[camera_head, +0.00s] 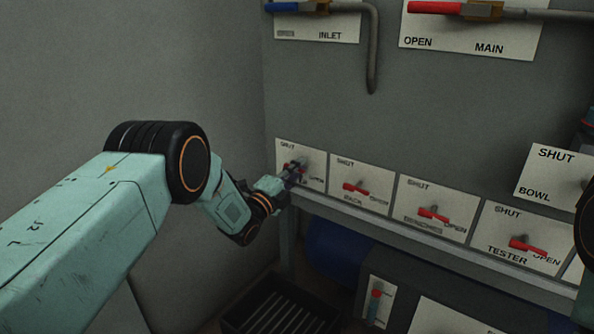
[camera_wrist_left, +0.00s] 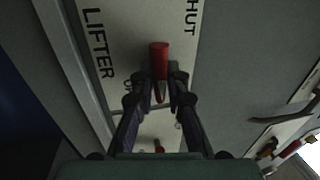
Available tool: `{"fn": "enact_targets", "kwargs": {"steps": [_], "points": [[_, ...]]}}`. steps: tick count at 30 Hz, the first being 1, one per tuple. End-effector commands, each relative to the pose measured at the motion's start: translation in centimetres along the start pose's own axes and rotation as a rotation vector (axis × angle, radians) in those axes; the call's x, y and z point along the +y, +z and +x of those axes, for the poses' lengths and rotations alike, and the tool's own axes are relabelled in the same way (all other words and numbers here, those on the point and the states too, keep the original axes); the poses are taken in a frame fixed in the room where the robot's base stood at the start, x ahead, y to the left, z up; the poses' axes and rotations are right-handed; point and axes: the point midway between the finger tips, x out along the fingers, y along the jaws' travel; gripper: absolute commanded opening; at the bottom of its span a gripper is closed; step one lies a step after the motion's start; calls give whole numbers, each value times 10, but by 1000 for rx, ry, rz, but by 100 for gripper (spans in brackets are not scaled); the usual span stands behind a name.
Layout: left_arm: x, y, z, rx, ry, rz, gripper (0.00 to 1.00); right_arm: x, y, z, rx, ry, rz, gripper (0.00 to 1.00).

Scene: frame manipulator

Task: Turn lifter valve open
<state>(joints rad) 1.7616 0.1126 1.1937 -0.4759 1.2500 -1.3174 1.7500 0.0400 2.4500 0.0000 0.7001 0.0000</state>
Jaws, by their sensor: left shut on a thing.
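The lifter valve's white plate (camera_head: 287,155) is the leftmost of the lower row in the head view; its SHUT and OPEN words partly show. In the left wrist view the plate (camera_wrist_left: 125,30) reads LIFTER, with SHUT at upper right and the OPEN word mostly hidden. The red valve handle (camera_wrist_left: 159,58) stands between my left fingertips. My left gripper (camera_wrist_left: 160,82) is shut on this handle, one finger on each side. In the head view the left gripper (camera_head: 291,176) covers much of the valve. My right gripper is not in view.
Other red-handled valves (camera_head: 356,189), (camera_head: 433,213), including the tester valve (camera_head: 527,246), continue to the right. Above are the inlet plate (camera_head: 318,28) and main plate (camera_head: 470,38) with a grey pipe (camera_head: 373,60). A grey ledge (camera_head: 400,245) runs below. A wall stands at left.

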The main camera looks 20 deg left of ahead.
Motion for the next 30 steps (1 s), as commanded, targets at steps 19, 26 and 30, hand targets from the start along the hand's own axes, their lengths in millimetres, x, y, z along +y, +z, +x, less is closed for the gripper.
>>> {"fn": "enact_targets", "kwargs": {"steps": [19,26,30], "points": [[3,-1,-1,9,5,35,17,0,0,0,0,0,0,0],[2,-1,-1,8,3,34,36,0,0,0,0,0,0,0],[1,0,0,8,2,34,37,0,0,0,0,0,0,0]]}}
